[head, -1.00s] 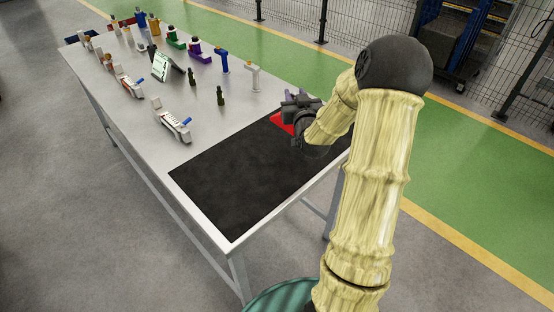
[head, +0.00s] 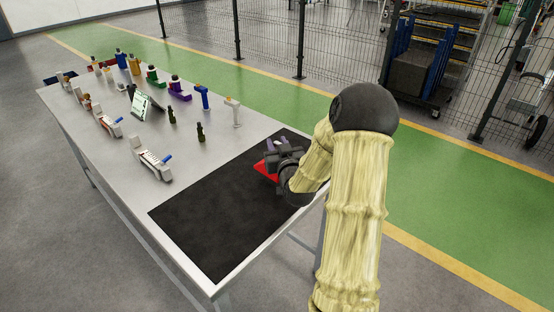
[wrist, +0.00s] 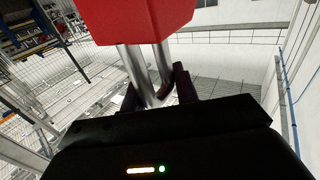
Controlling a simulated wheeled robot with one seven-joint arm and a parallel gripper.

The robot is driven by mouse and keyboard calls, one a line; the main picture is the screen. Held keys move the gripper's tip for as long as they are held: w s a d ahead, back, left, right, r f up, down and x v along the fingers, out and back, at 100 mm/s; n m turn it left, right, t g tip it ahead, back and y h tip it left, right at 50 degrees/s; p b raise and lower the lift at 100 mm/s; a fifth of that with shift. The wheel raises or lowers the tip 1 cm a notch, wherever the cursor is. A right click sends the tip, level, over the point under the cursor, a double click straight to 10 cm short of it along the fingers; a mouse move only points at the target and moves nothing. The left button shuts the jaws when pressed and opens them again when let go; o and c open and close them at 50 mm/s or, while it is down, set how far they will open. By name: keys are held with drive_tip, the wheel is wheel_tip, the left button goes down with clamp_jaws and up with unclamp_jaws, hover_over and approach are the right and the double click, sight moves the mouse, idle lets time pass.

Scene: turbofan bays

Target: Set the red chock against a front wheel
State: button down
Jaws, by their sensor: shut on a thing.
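The red chock (head: 267,168) shows just left of my gripper (head: 279,158) in the head view, above the black mat. In the wrist view the chock (wrist: 140,18) fills the top, with a bent metal handle (wrist: 147,72) running down from it. My gripper (wrist: 158,92) is shut on that handle; the fingertips are partly hidden by the handle. No front wheel of an aircraft or engine stand can be made out in either view.
The grey table (head: 100,135) carries a black mat (head: 215,220) at its near end. Several coloured tools and bottles, a small tablet (head: 146,104) and grey clamp-like items stand farther along it. Beyond lie a green walkway (head: 460,225), a mesh fence and a blue cart (head: 415,62).

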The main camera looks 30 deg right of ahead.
drive_tip(key=shift+f, duration=0.15)
drive_tip(key=shift+f, duration=2.3)
drive_tip(key=c, duration=1.1)
unclamp_jaws()
drive_tip(key=shift+o, duration=0.2)
drive_tip(key=shift+r, duration=0.2)
drive_tip(key=v, duration=0.9)
drive_tip(key=shift+s+p, duration=0.25)
drive_tip(key=shift+p, duration=0.2)
drive_tip(key=shift+r+p, duration=0.15)
drive_tip(key=shift+p, duration=0.25)
